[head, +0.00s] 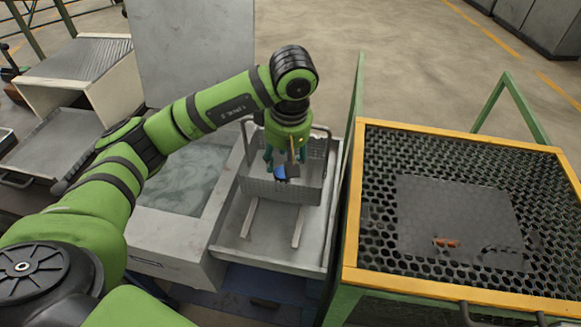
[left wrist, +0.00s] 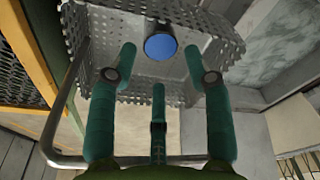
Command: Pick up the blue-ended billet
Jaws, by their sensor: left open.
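The blue-ended billet shows its round blue end (left wrist: 160,47) in the left wrist view, inside a grey perforated basket (left wrist: 218,40). In the head view the blue end (head: 280,173) shows just below my left gripper (head: 283,162), with a dark body beside it. The basket (head: 311,190) stands in a shallow metal tray. My left gripper's three green fingers (left wrist: 160,66) are spread open and point into the basket, with the blue end beyond and between the upper two. They appear not to grip it. My right gripper is not in view.
A yellow-framed mesh table (head: 350,225) stands at the right, with a plate (head: 455,205) and a small orange-ended piece (head: 446,243) on it. A green post (head: 355,105) rises between table and tray. The basket has a raised wire handle (left wrist: 72,95).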

